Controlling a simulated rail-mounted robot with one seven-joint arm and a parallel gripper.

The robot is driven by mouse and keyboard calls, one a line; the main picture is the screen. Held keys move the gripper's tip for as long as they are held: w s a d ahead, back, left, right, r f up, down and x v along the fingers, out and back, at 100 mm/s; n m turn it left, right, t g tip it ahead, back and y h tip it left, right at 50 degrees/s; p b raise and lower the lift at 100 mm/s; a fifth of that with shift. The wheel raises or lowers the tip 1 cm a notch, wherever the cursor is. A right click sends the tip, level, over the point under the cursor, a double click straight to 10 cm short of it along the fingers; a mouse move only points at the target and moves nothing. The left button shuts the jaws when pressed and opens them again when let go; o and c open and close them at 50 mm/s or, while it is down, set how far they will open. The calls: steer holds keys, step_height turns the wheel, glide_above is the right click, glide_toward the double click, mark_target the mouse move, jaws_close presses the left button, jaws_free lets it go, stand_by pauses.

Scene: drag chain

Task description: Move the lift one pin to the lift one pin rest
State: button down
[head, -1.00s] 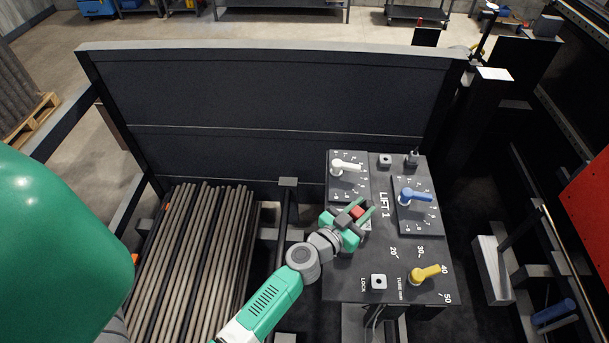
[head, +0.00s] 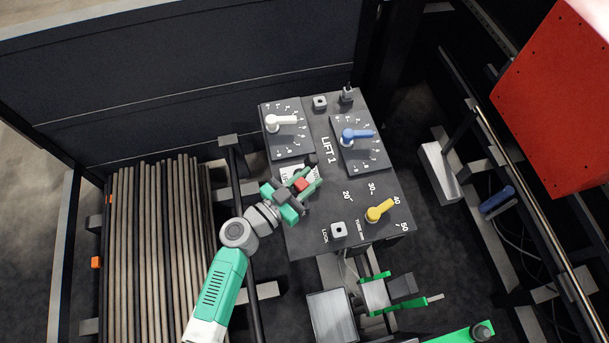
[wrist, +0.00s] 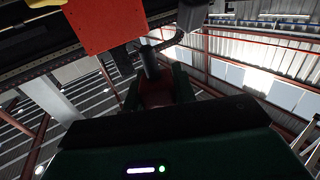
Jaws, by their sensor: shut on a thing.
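My gripper (head: 308,180) is over the left part of the LIFT 1 panel (head: 305,235), between the white-lever dial and the LOCK block. In the wrist view a dark cylinder, likely the same pin (wrist: 150,65), stands up between the fingers.
A small black upright part (head: 347,93) stands beside the top block. White (head: 282,121), blue (head: 357,135) and yellow (head: 380,210) levers stick up from the panel. Tubes (head: 155,250) lie in a rack at the left. A dark wall (head: 180,90) rises behind.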

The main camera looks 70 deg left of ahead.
step_height(320, 180, down, 6)
steer(key=b, duration=0.4)
steer(key=shift+r+b, duration=0.15)
steer(key=shift+b, duration=0.15)
steer(key=shift+a+p, duration=0.1)
steer(key=shift+p, duration=0.9)
stand_by(0.9)
steer(key=shift+f+b, duration=1.55)
steer(key=shift+f, duration=0.6)
steer(key=c, duration=1.1)
jaws_free()
steer(key=shift+o, duration=0.2)
steer(key=shift+s, duration=0.1)
steer(key=v, duration=0.7)
steer(key=shift+s+d, duration=0.25)
steer(key=shift+s, duration=0.05)
steer(key=shift+r, duration=0.1)
